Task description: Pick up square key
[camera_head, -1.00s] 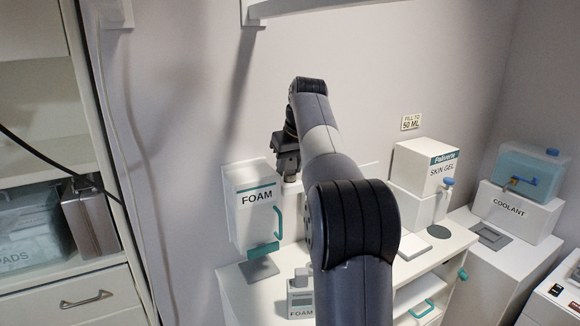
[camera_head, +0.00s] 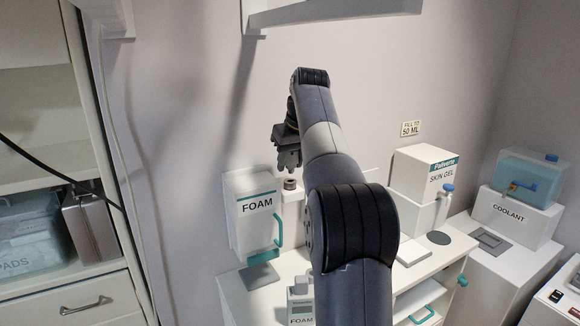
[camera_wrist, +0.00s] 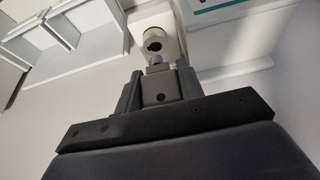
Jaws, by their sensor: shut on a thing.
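My gripper (camera_head: 288,160) hangs fingers down in front of the wall, above and right of the FOAM dispenser. In the wrist view my gripper (camera_wrist: 158,88) is shut on a small grey piece, taken as the square key (camera_wrist: 157,67), whose short end sticks out beyond the fingers. Its exact shape is too small to tell. A pale round post with a dark keyhole-like opening (camera_wrist: 153,38) lies just beyond the key's end. In the head view this post (camera_head: 291,191) stands directly under my gripper, with a small gap between.
The FOAM dispenser (camera_head: 253,213) stands close left of the post. A small FOAM device (camera_head: 300,303) sits on the white counter (camera_head: 253,301). The SKIN GEL box (camera_head: 425,173) and COOLANT tank (camera_head: 528,181) are at the right. A shelf (camera_head: 335,12) juts out above.

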